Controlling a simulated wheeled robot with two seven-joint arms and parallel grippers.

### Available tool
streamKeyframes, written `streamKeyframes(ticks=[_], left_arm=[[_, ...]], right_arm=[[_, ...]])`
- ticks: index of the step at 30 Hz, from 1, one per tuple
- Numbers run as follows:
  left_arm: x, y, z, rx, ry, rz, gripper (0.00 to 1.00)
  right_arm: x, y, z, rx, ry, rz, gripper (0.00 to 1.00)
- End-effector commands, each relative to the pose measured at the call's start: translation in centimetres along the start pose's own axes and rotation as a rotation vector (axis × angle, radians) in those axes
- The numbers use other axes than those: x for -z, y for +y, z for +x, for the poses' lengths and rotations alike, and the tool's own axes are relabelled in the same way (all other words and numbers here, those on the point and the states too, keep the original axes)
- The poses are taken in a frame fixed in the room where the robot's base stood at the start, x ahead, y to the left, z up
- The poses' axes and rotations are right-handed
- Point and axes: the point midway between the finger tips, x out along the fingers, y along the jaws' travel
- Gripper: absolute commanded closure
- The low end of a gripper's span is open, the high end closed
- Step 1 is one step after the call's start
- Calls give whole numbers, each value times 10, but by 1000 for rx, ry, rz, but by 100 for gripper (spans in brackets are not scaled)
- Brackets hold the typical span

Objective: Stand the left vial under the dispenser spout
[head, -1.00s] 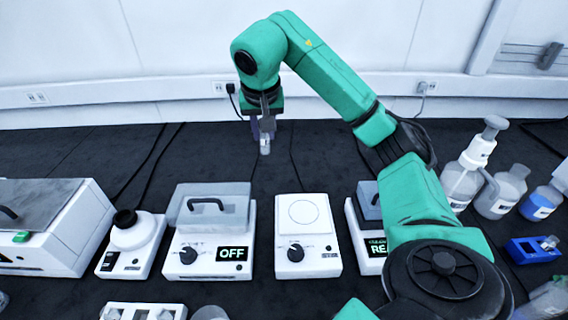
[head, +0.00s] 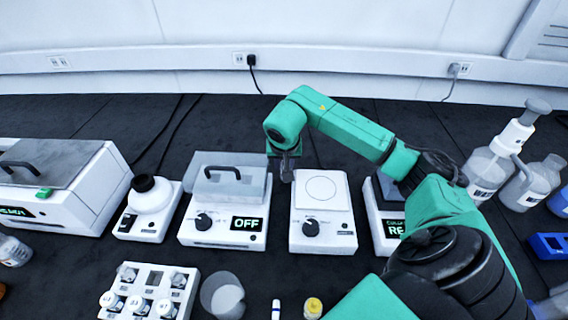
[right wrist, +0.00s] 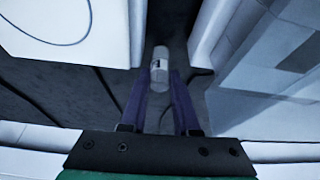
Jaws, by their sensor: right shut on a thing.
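My right gripper (head: 287,168) is behind the gap between the OFF device and the white stirrer-like plate. In the right wrist view its two dark fingers (right wrist: 160,100) are closed on a small pale vial (right wrist: 160,66) with a dark-marked label, held at the fingertips. In the head view the vial is small and mostly hidden by the gripper. No vial shows under the spout. My left gripper is not in view.
A white rack (head: 150,292) with several vials stands at the front, beside a clear beaker (head: 222,298). The OFF device (head: 228,225), plate device (head: 322,225) and READY-type device (head: 385,225) line the middle.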

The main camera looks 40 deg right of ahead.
Motion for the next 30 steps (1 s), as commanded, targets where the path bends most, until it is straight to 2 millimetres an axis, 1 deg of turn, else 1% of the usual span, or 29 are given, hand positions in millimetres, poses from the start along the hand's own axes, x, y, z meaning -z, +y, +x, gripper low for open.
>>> streamKeyframes(ticks=[5,6,7,15,19,20,23,27,30], left_arm=[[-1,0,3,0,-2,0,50],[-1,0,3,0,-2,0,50],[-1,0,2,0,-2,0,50],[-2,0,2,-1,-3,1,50],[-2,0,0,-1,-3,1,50],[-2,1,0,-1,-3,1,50],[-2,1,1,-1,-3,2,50],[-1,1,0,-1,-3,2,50],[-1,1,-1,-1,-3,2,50]], right_arm=[[-2,0,4,-1,0,0,100],[-2,0,4,-1,0,0,67],[-1,0,3,0,-1,0,58],[-1,0,2,0,-1,0,58],[1,-1,-7,2,2,0,58],[1,-1,-12,2,2,0,58],[1,0,-35,2,5,-1,58],[2,-1,-76,4,5,-1,58],[2,-1,-100,2,4,0,58]])
